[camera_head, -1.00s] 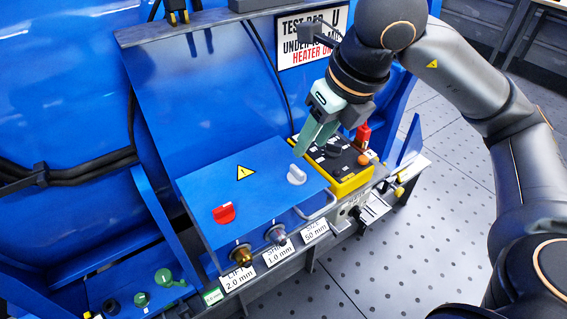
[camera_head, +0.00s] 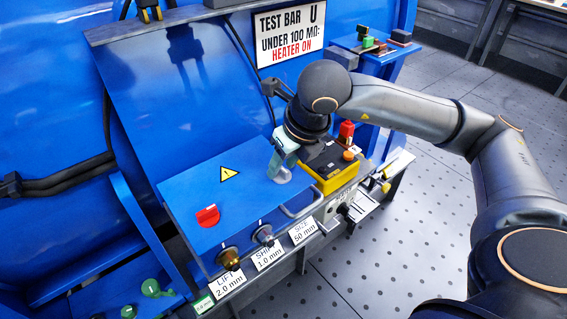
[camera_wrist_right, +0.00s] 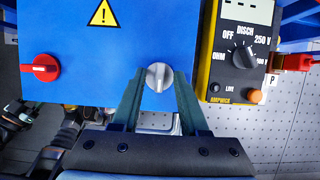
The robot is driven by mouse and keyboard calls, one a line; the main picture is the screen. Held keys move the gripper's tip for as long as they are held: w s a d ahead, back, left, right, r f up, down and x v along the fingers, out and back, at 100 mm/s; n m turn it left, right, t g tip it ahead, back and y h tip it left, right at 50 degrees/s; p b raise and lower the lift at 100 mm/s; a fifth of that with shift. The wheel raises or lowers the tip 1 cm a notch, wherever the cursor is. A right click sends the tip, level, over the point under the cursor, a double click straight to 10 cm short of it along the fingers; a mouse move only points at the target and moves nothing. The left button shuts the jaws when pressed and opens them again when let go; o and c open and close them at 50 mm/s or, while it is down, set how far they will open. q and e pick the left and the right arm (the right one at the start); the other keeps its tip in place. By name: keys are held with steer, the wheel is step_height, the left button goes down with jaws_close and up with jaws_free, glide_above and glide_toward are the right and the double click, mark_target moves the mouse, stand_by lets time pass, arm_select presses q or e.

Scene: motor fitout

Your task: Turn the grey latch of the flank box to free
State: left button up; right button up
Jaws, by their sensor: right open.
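The flank box (camera_head: 212,187) is a blue box with a warning triangle on its top. Its grey latch (camera_wrist_right: 159,77) is a round knob near the box's right end, with its ridge pointing roughly up and down in the right wrist view. My right gripper (camera_wrist_right: 158,82) is open, with its two green fingers on either side of the latch. I cannot tell whether they touch it. In the head view the right gripper (camera_head: 281,169) hangs over the latch and partly hides it. A red latch (camera_head: 208,215) sits at the box's left end. My left gripper is out of view.
A yellow meter (camera_head: 331,166) with a black dial stands right beside the box. A metal handle (camera_head: 300,212) and labelled plugs (camera_head: 229,259) line the box's front. Black cables (camera_head: 65,178) run at the left. A sign (camera_head: 289,32) hangs behind.

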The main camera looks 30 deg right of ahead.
jaws_close()
stand_by(0.4)
